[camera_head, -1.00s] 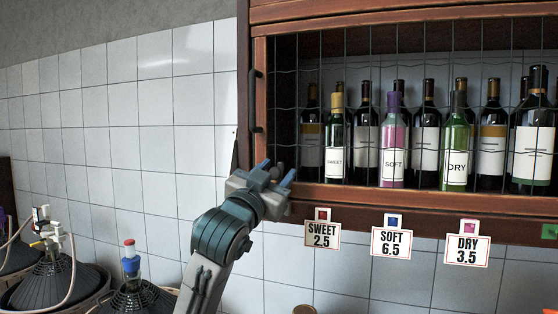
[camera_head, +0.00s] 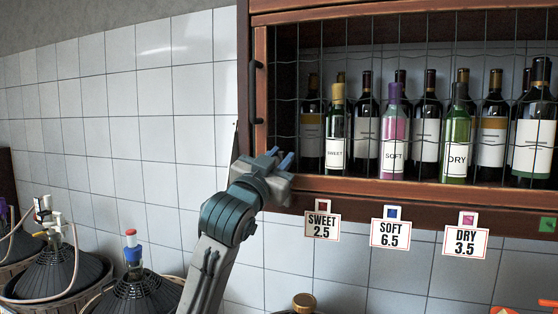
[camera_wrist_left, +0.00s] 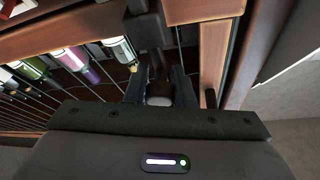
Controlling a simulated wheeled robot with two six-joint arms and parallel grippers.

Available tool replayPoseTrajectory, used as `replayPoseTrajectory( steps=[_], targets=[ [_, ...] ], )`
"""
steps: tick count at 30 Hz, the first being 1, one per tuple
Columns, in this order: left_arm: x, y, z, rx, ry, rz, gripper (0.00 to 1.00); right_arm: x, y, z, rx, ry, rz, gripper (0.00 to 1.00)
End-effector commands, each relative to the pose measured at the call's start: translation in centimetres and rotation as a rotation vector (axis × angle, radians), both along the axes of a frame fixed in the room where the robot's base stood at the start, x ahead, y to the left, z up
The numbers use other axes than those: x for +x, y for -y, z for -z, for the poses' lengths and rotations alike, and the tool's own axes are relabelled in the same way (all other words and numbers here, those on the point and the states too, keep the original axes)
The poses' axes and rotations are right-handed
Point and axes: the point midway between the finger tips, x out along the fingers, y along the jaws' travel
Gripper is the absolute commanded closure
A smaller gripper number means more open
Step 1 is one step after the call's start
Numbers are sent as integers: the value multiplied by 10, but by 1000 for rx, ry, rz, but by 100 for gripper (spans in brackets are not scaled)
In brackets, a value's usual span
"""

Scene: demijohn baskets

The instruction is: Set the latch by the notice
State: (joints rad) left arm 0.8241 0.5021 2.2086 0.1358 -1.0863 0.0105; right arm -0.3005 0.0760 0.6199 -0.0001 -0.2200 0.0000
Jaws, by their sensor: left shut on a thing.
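Price cards hang under the cabinet: SWEET 2.5 (camera_head: 322,226), SOFT 6.5 (camera_head: 390,233) and DRY 3.5 (camera_head: 466,242). No other notice can be made out. My right gripper is not in view.
Several wine bottles stand behind the mesh, including the yellow-capped SWEET (camera_head: 335,130), purple SOFT (camera_head: 393,140) and green DRY (camera_head: 457,140). A dark vertical handle (camera_head: 252,95) is on the left frame. Demijohns (camera_head: 140,294) stand at lower left beside the tiled wall (camera_head: 130,120).

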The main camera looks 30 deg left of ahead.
Motion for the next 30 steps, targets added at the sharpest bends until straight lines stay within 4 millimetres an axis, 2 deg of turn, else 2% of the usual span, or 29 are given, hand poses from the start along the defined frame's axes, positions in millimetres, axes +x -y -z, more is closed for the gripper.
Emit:
replayPoseTrajectory(
  steps=[1,6,15,16,19,30],
  targets=[
    [0,0,-10,-1,0,-1,100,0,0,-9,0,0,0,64],
    [0,0,-30,-1,-1,0,100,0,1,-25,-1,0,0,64],
    [0,0,-32,0,5,-1,100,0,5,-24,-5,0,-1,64],
    [0,0,-32,0,5,-1,76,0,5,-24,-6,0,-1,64],
    [0,0,-32,0,5,-1,56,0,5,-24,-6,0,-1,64],
    [-5,0,-26,1,2,-1,56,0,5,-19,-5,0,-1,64]
  ],
)
